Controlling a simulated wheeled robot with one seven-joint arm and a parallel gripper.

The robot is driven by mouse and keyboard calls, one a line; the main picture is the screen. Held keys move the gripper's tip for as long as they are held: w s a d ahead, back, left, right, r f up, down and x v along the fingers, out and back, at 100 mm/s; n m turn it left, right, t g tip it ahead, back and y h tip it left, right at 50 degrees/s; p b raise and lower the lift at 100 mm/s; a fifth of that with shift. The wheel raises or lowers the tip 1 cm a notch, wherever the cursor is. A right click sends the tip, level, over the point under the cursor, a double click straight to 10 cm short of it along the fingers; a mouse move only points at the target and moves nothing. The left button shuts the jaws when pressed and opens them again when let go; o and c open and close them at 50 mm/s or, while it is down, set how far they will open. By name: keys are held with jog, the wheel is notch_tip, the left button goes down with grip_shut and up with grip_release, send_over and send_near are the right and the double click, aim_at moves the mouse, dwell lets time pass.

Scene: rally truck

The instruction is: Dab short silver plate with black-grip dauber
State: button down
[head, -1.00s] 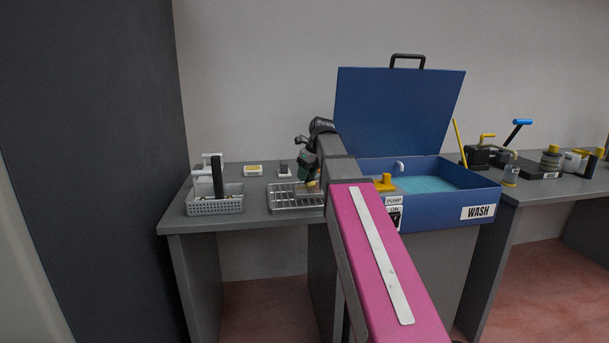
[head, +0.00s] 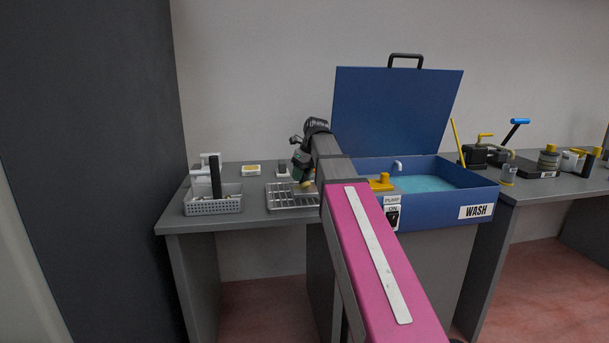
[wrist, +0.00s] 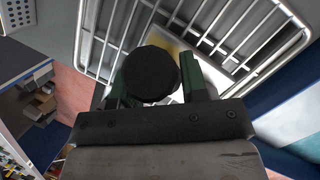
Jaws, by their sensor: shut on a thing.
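My gripper (head: 303,172) is above the wire rack (head: 284,201) on the bench. In the wrist view its green fingers (wrist: 155,88) are shut on the black-grip dauber (wrist: 151,74), whose round black end faces the camera. The dauber's tip is hidden behind its grip. A pale silver plate (wrist: 218,62) shows on the rack just beyond the dauber, partly covered by the grip and a finger. A yellowish patch shows beside the grip there. I cannot tell whether the dauber touches the plate.
A grey perforated basket (head: 213,206) with a black upright handle stands left of the rack. A small tray with yellow contents (head: 251,170) and a small grey-white block (head: 283,170) lie behind. The blue wash tank (head: 450,203) stands close on the right, lid up.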

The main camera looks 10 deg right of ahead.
jog(key=shift+d, duration=0.1)
dwell(0.3)
jog(key=shift+d, duration=0.75)
jog(key=shift+a, duration=0.1)
jog(key=shift+a, duration=0.75)
jog(key=shift+d, duration=0.1)
jog(key=shift+d+r, duration=0.1)
jog(key=shift+d, duration=0.7)
jog(key=shift+a, duration=0.1)
jog(key=shift+a, duration=0.8)
